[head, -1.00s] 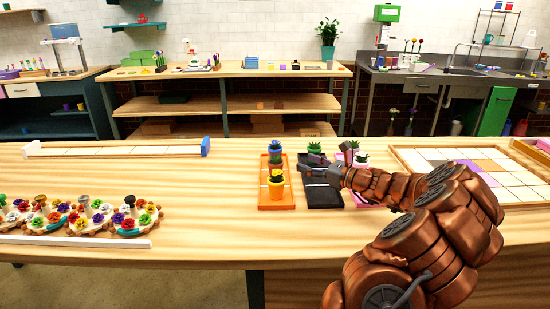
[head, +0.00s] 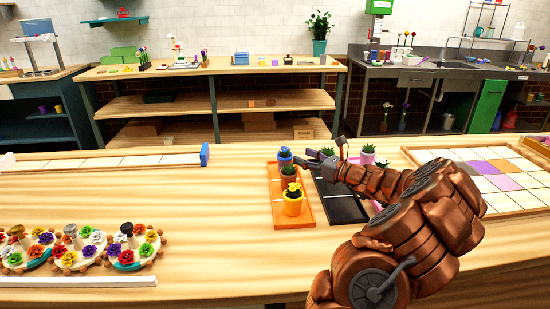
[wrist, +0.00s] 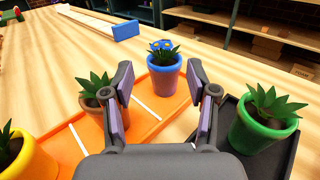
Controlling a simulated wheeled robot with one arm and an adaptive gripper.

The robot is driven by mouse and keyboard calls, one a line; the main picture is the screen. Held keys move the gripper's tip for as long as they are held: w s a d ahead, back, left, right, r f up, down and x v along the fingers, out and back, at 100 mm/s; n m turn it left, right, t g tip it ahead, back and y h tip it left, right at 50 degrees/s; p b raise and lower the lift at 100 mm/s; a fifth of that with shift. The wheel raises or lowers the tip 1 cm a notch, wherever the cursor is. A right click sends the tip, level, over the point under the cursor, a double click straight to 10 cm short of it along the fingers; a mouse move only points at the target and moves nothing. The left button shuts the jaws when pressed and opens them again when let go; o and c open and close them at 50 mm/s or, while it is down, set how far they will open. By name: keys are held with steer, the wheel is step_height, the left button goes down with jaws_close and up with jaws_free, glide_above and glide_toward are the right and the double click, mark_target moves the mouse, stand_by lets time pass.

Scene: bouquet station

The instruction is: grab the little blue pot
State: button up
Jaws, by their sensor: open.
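The little blue pot (head: 285,158) stands upright at the far end of the orange tray (head: 306,212). In the wrist view the blue pot (wrist: 163,82) holds a leafy plant with blue flowers. My gripper (wrist: 159,72) is open and empty. The pot shows in the gap between its fingers, ahead of them; I cannot tell whether the tips reach it. In the head view my gripper (head: 308,160) is just right of the pot. A terracotta pot (wrist: 104,120) is close by the left finger, partly hidden by it.
A yellow pot (head: 292,207) stands at the tray's near end. A green pot (wrist: 262,128) stands on the black tray (head: 340,207) to the right. A pink pot (head: 367,158) is farther right.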

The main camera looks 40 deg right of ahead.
mark_target(288, 149)
steer(key=shift+w, duration=0.4)
steer(key=shift+w+a, duration=0.1)
steer(key=shift+w, duration=0.2)
steer(key=shift+w+a+p, duration=0.2)
steer(key=shift+w+p, duration=0.25)
steer(key=shift+w, duration=3.1)
jaws_close()
